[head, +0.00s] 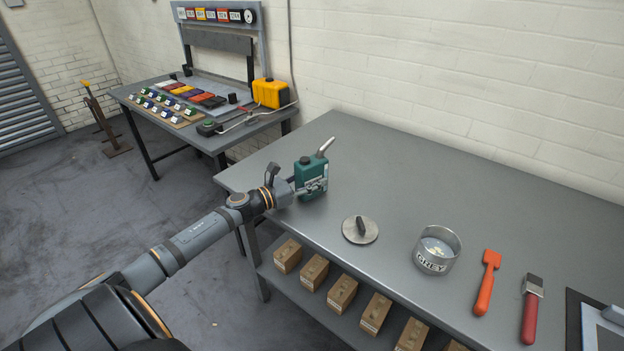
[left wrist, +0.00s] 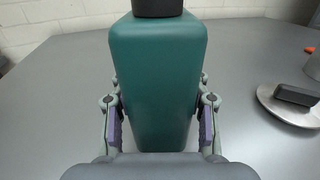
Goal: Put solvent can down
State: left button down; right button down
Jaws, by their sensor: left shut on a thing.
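The solvent can (head: 309,176) is dark green with a black cap and a pale spout, and it stands upright at the left part of the grey table (head: 420,212). My left gripper (head: 318,186) is shut on the can, with a finger on either side of its body. The can (left wrist: 157,75) fills the middle of the left wrist view, between the fingers of my left gripper (left wrist: 158,125). Whether its base touches the table cannot be told. My right gripper is not in view.
A round metal lid (head: 360,230) with a dark handle lies right of the can. Further right are a tin marked GREY (head: 437,250), an orange scraper (head: 487,282) and a red-handled brush (head: 531,310). The tabletop behind is clear.

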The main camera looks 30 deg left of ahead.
aim_at(321, 147)
pick_arm(q)
jog(key=shift+f, duration=0.25)
jog(key=c, duration=0.6)
grip_release()
notch_tip(321, 147, up, 10)
dwell(0.6)
